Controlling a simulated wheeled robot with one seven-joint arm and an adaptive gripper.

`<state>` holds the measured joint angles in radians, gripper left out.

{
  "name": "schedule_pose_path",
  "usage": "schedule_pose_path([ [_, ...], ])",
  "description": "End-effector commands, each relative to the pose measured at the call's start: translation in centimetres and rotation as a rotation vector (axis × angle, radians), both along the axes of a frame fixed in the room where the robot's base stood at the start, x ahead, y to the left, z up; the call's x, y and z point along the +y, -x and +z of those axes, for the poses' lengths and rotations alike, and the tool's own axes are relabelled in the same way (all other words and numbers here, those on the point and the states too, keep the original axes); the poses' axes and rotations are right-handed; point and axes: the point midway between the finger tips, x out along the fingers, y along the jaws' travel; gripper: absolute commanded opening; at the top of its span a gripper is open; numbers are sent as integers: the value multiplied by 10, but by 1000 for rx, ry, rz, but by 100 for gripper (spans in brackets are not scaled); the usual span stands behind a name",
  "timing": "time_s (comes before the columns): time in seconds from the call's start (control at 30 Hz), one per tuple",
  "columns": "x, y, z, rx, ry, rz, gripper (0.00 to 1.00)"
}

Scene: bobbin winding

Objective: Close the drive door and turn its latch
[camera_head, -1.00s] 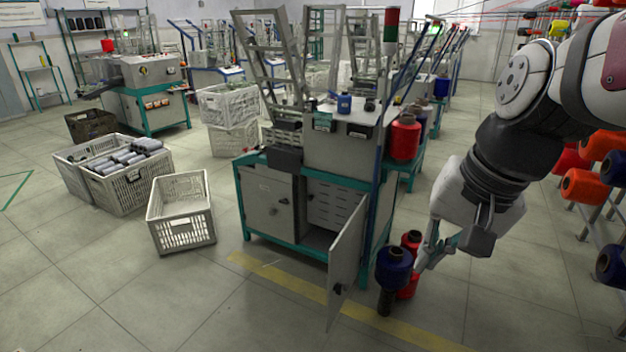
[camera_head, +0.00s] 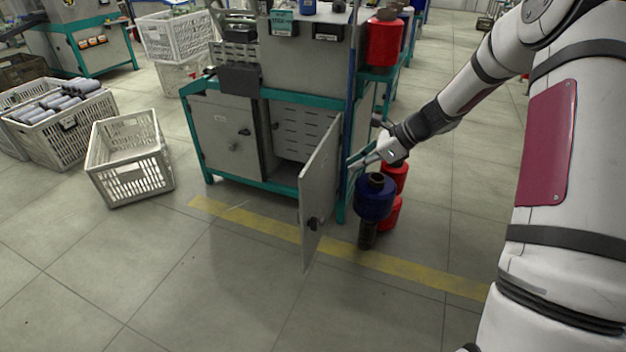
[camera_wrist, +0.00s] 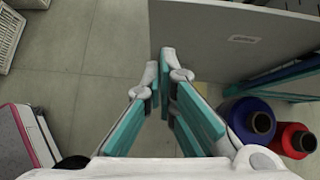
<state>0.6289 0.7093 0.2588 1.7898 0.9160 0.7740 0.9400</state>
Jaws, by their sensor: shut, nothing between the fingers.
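The drive door (camera_head: 319,190) is a grey panel standing wide open, swung out from the right half of the teal-framed machine cabinet (camera_head: 278,96). In the wrist view my fingertips (camera_wrist: 166,60) are close to the edge of a grey labelled panel, the door (camera_wrist: 215,35). I cannot tell whether they touch it. The latch is not visible in the wrist view.
A blue spool (camera_head: 376,197) and red spools (camera_head: 391,213) stand on the floor right of the door, close below my gripper. The left cabinet door (camera_head: 226,138) is shut. A white crate (camera_head: 130,165) stands at left. The floor in front is clear.

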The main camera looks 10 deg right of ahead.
Motion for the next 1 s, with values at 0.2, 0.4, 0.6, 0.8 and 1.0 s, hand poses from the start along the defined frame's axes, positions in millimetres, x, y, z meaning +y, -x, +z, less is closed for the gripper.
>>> schedule_pose_path([
  [0.2, -4, -10, -22, 22, -44, -58, 0],
  [0.4, 13, -20, -42, 22, -42, -56, 0],
  [0.6, 37, -36, -71, 23, -42, -54, 0],
  [0.8, 60, -52, -90, 19, -39, -52, 0],
  [1.0, 79, -65, -89, 20, -38, -54, 0],
])
